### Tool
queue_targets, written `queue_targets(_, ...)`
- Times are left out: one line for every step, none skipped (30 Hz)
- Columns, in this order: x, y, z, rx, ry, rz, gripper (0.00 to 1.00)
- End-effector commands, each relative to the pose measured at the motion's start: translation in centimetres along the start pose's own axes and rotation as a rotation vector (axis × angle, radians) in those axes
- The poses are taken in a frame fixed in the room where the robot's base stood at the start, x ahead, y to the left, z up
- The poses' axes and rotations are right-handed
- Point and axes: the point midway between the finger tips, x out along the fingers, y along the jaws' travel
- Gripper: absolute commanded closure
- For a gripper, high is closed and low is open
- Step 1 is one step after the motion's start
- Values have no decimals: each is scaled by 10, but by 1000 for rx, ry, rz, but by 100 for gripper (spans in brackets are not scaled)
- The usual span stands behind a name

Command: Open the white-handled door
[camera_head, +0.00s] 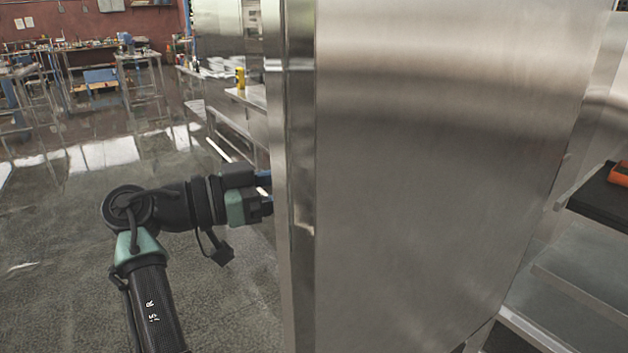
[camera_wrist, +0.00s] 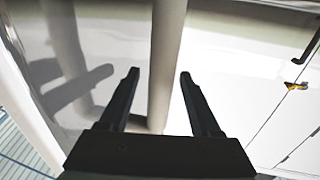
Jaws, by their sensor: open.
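A large brushed-steel panel (camera_head: 440,150), which looks like the door, stands upright and fills the middle and right of the head view. Its near edge faces me, and its far side is hidden there. My gripper (camera_head: 264,193) reaches in from the left, at that edge, with its fingertips partly hidden. In the wrist view, a pale upright bar (camera_wrist: 168,45), which looks like the white handle, runs between the two fingers of my gripper (camera_wrist: 160,76). The fingers are open, with a gap on each side of the bar. A pale glossy surface (camera_wrist: 235,60) lies behind it.
Shelves (camera_head: 580,270) with a dark tray (camera_head: 603,197) and an orange item (camera_head: 619,173) show right of the panel. A bench (camera_head: 240,135) with a yellow can (camera_head: 240,78) stands behind my gripper. Open floor (camera_head: 60,240) lies to the left.

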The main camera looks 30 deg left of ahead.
Motion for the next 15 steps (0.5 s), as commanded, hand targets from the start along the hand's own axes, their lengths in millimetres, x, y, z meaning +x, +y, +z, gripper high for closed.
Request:
queue_targets(-4, -1, 0, 0, 1, -2, 36)
queue_targets(-7, -1, 0, 0, 1, -3, 36)
queue_targets(-12, -1, 0, 0, 1, -3, 36)
queue_targets(-16, -1, 0, 0, 1, -4, 36)
queue_targets(-21, -1, 0, 1, 1, -4, 36)
queue_targets(-29, -1, 1, 1, 1, -5, 36)
queue_targets(-36, -1, 1, 1, 1, -6, 36)
queue_targets(-42, -1, 1, 1, 1, -6, 36)
queue_targets(-52, -1, 1, 1, 2, -6, 36)
queue_targets(-59, -1, 0, 1, 2, -5, 36)
queue_targets(-66, -1, 0, 1, 2, -4, 36)
queue_targets(-75, -1, 0, 1, 1, -5, 36)
queue_targets(-81, -1, 0, 1, 1, -3, 36)
queue_targets(-88, -1, 0, 1, 1, -4, 36)
queue_targets(-95, -1, 0, 1, 1, -2, 36)
